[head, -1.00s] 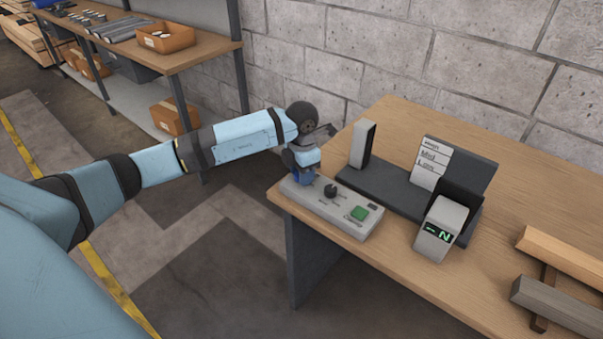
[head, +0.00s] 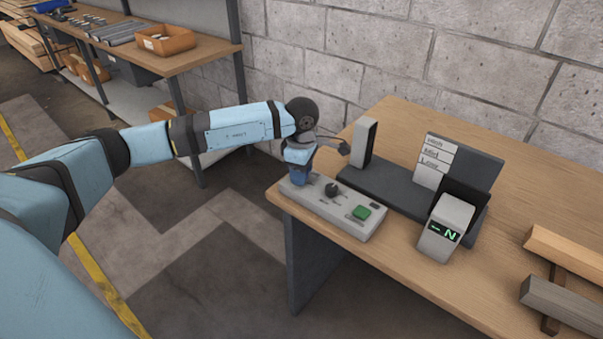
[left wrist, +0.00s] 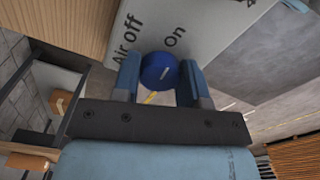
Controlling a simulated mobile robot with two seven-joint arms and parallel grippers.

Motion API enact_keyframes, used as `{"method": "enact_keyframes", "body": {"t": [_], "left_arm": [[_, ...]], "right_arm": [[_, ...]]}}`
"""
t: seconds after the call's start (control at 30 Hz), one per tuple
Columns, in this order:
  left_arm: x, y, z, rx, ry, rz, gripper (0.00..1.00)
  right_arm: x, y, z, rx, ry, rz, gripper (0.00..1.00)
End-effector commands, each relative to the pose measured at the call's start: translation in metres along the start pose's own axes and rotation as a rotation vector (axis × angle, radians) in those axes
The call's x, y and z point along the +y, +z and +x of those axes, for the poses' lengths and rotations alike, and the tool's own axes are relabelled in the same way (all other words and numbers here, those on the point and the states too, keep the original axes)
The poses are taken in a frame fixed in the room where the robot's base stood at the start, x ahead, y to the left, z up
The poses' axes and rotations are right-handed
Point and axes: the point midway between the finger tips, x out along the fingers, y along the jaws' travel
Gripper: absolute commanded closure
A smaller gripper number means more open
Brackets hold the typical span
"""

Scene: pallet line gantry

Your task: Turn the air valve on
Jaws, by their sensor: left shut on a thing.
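The air valve is a round blue knob (left wrist: 159,71) with a short pale mark, on a light grey control panel (head: 345,217). In the left wrist view the panel (left wrist: 200,25) carries the words "Air off" to the knob's upper left and "On" to its upper right. The pale mark slants toward the upper right. My left gripper (left wrist: 158,78) is shut on the knob, one finger on each side. In the head view my left gripper (head: 299,176) comes down over the panel's left end and mostly hides the knob. My right gripper is not in view.
The panel also has a black knob (head: 332,189) and a green button (head: 361,212). Wooden bars (head: 570,258) lie at right. The table's (head: 510,190) front edge is close to the panel.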

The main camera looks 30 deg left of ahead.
Motion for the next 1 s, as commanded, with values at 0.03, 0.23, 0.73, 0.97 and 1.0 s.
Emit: {"method": "enact_keyframes", "body": {"t": [0.03,0.23,0.73,0.97,1.0], "left_arm": [[0.0008,-0.0001,-0.0004,-0.001,0.003,0.026,0.84],[0.0003,0.0003,-0.0005,-0.001,0.002,0.105,0.84],[0.0001,0.0006,-0.0014,-0.002,0.002,0.148,0.84],[0.0001,0.0006,-0.0012,-0.002,0.002,0.148,0.37],[0.0,0.0005,-0.0011,-0.001,0.002,0.147,0.35]], "right_arm": [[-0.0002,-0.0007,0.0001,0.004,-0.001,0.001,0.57],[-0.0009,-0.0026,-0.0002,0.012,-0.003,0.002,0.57],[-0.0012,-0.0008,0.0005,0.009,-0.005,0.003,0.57],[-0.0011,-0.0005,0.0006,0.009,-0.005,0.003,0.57],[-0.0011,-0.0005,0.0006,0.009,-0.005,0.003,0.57]]}}
